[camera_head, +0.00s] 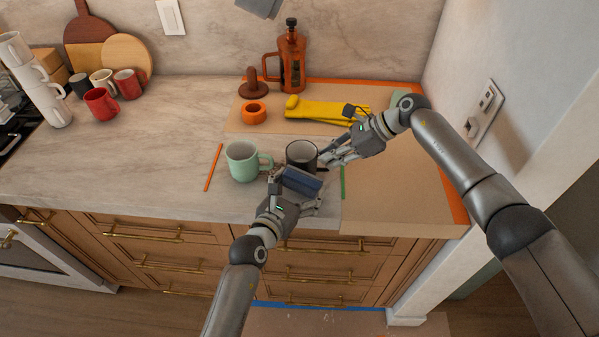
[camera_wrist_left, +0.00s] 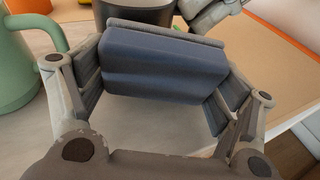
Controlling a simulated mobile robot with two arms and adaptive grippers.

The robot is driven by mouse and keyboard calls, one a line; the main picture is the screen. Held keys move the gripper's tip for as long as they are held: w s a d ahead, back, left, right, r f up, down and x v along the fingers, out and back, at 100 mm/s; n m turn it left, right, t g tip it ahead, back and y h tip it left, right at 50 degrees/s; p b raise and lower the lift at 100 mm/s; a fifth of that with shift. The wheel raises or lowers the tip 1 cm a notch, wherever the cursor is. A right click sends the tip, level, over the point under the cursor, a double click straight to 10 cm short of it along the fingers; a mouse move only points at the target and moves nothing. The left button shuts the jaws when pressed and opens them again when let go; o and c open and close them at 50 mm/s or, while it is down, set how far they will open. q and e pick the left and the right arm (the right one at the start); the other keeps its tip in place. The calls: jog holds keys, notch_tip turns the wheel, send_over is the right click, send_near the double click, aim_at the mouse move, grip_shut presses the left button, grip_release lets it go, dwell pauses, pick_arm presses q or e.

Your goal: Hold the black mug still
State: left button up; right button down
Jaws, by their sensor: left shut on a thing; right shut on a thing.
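The black mug (camera_head: 301,154) stands upright near the front of the counter; its lower front is hidden behind the blue block. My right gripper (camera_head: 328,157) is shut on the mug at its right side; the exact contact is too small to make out. My left gripper (camera_head: 299,190) is shut on a dark blue block (camera_head: 303,180), held just in front of the mug.
A mint green mug (camera_head: 240,165) stands close left of the black mug. Behind are an orange ring (camera_head: 254,118), a yellow object (camera_head: 320,107) and a brown french press (camera_head: 292,65). Red mugs (camera_head: 101,103) and stacked white mugs stand far left.

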aim_at(287, 184)
pick_arm(q)
jog(key=shift+a, duration=0.85)
jog(key=s, duration=0.6)
jog(key=shift+a, duration=0.3)
jog(key=n, duration=0.2)
jog(key=a+n, duration=0.1)
jog(key=n, duration=0.3)
jog(key=shift+a+r+h, duration=0.1)
jog(key=shift+a+h, duration=0.15)
jog(key=shift+h, duration=0.05)
jog(key=shift+w+d, duration=0.15)
jog(key=shift+w, duration=1.2)
jog(key=shift+w+d, duration=0.1)
jog(key=shift+w, duration=1.25)
jog(key=shift+w+d, duration=0.1)
jog(key=shift+w, duration=0.65)
